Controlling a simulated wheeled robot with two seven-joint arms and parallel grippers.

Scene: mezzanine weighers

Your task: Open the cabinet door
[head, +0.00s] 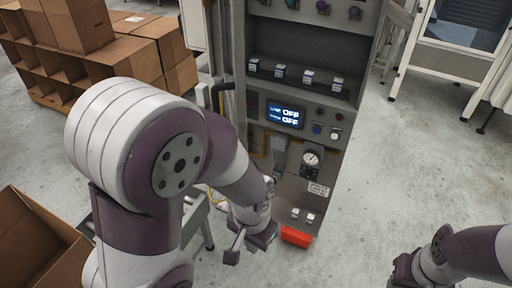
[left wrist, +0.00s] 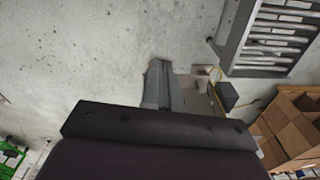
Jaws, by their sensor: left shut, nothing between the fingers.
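The grey cabinet (head: 345,75) stands upright in the middle of the head view. Its front has a lit display (head: 285,114) reading OFF twice, a round gauge (head: 311,159), switches and buttons. A dark curved bar (head: 216,92) runs along its left side; I cannot tell whether it is the door handle. The door's edge is not clear. My left gripper (head: 235,249) is low, in front of the cabinet's lower left, shut and empty; its shut fingers also show in the left wrist view (left wrist: 160,86). My right gripper (head: 404,272) is at the lower right, away from the cabinet, its fingers unclear.
A red box (head: 297,236) is at the cabinet's foot. Cardboard boxes (head: 75,22) stand on a brown shelf at the upper left, and an open carton (head: 30,245) is at the lower left. White-framed equipment (head: 450,58) is at the upper right. Floor right of the cabinet is clear.

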